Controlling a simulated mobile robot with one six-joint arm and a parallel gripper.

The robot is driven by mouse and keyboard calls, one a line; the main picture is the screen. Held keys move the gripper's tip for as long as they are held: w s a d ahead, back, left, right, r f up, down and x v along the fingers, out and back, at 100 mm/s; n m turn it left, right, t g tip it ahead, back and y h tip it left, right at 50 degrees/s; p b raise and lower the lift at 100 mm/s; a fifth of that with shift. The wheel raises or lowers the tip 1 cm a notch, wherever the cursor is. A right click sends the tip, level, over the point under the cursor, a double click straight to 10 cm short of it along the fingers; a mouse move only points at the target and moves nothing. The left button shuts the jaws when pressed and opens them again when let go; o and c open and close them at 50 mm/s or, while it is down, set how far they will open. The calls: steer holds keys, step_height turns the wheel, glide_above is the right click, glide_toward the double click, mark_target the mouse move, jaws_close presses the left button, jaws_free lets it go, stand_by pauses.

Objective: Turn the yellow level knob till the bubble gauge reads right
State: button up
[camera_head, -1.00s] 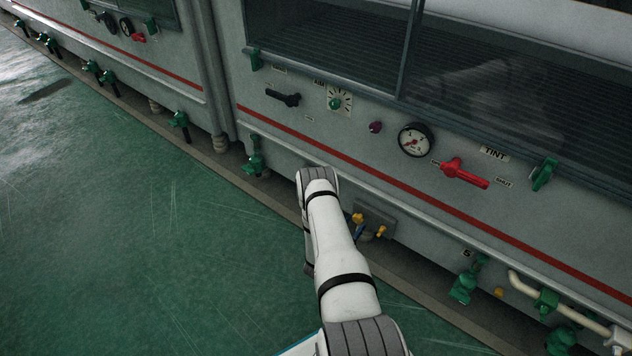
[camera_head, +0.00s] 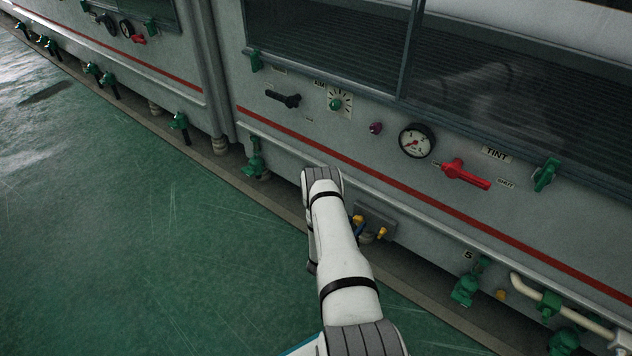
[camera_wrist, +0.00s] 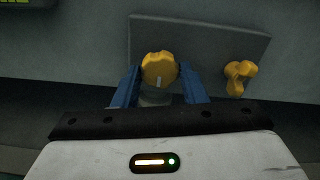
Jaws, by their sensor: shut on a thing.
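In the wrist view a yellow knob (camera_wrist: 158,68) with a pale mark on its front edge stands between the two blue fingers of my gripper (camera_wrist: 157,88). The gripper is shut on this knob. A second yellow knob (camera_wrist: 239,78), winged in shape, sits on the same grey plate to the right, apart from the fingers. In the head view the plate (camera_head: 388,222) is low on the machine, partly behind my arm, with small yellow knobs (camera_head: 381,233) on it. I cannot make out a bubble gauge in either view.
Above the plate, the machine's panel carries a round dial (camera_head: 416,141), a red lever (camera_head: 465,174), a black handle (camera_head: 283,99) and a green knob (camera_head: 336,104). Green valves (camera_head: 466,287) and a cream pipe (camera_head: 531,293) stand low at right. Green floor is open at left.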

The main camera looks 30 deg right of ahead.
steer(key=m, duration=0.2)
steer(key=shift+s+d+m, duration=0.1)
steer(key=shift+s+m, duration=0.05)
steer(key=shift+m, duration=0.65)
steer(key=shift+m+b, duration=0.35)
steer(key=shift+m, duration=0.55)
steer(key=shift+w+m, duration=0.2)
steer(key=shift+m, duration=1.5)
